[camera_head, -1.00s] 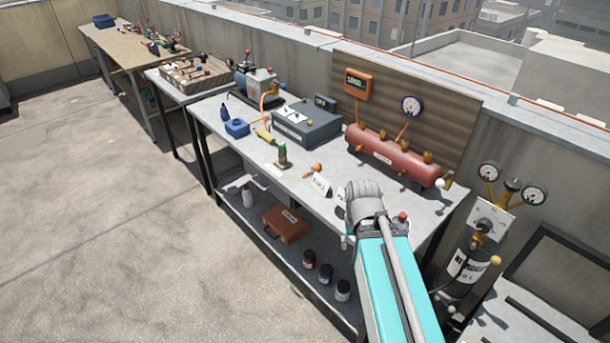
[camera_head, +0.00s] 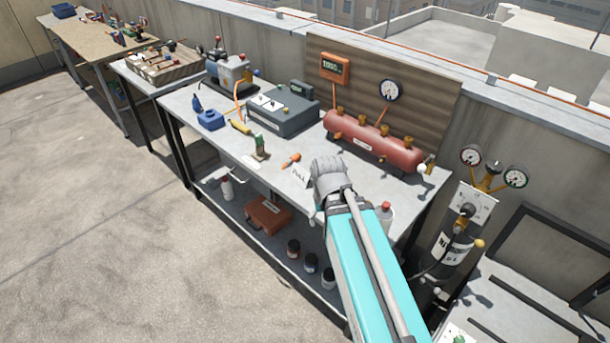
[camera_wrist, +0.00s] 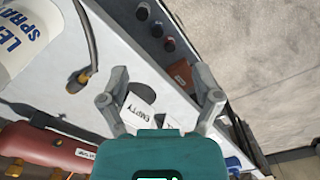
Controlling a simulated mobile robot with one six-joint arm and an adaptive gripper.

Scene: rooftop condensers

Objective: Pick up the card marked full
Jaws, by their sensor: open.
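A small white card marked FULL (camera_head: 300,175) stands on the grey workbench (camera_head: 222,152) in the head view, just left of my wrist. In the wrist view, a white card reading EMPTY (camera_wrist: 138,112) lies low between my fingers, partly covered by my gripper body. FULL cannot be read in the wrist view. My gripper (camera_wrist: 160,75) is open, with nothing held between its fingertips. In the head view my fingers are hidden behind my wrist.
A leak spray bottle (camera_wrist: 22,40) and a dark hose with a brass end (camera_wrist: 82,80) are close by on the bench. A red tank (camera_head: 372,141) and a grey box (camera_head: 284,112) stand behind. Bottles and a brown case (camera_head: 268,215) sit on the lower shelf.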

